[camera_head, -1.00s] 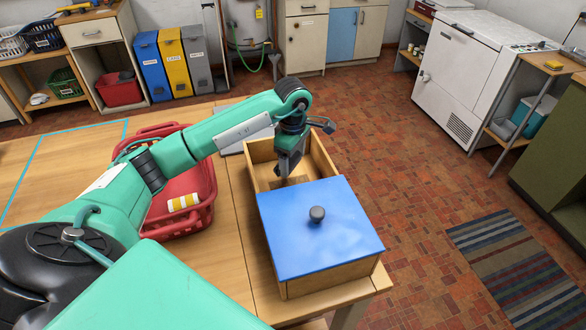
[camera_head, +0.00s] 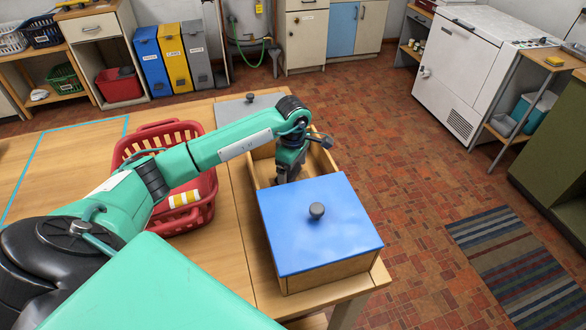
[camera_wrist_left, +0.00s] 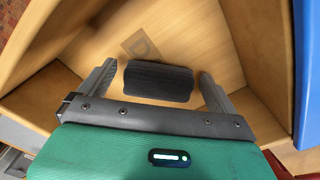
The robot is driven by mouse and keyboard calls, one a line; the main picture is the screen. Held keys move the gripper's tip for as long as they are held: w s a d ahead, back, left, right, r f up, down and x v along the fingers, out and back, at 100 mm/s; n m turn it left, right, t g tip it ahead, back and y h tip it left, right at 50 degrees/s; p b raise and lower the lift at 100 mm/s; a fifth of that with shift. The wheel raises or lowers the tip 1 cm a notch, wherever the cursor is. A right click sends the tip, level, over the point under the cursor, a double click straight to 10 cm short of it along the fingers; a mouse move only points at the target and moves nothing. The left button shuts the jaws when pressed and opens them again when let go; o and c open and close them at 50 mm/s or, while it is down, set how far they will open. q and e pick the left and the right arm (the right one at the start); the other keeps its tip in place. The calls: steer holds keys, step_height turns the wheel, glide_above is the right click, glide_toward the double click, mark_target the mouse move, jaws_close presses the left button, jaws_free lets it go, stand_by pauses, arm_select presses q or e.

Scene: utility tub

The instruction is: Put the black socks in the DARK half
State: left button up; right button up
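The black socks (camera_wrist_left: 158,82), a dark roll, lie between the fingers of my left gripper (camera_wrist_left: 155,75) in the left wrist view. The fingers are spread, with a small gap at each end of the roll. The gripper (camera_head: 284,178) is down inside the uncovered far half of the wooden box (camera_head: 324,165) in the head view. A D-like mark (camera_wrist_left: 140,46) shows on that half's floor. Whether the socks rest on the floor is hard to tell. A blue lid (camera_head: 330,240) with a dark knob covers the near half. My right gripper is not in view.
A grey lid (camera_head: 232,108) lies on the table behind my arm. The table's right edge is close to the box.

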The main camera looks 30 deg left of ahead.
mark_target(293, 170)
arm_select(q)
steer(key=shift+r, duration=0.2)
step_height(293, 170, up, 12)
steer(key=b, duration=0.2)
steer(key=shift+b, duration=0.4)
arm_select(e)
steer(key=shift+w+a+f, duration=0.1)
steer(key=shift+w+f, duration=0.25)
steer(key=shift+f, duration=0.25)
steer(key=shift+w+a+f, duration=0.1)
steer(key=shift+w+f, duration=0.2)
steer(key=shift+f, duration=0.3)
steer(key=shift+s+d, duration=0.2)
arm_select(q)
steer(key=shift+d+f, duration=0.1)
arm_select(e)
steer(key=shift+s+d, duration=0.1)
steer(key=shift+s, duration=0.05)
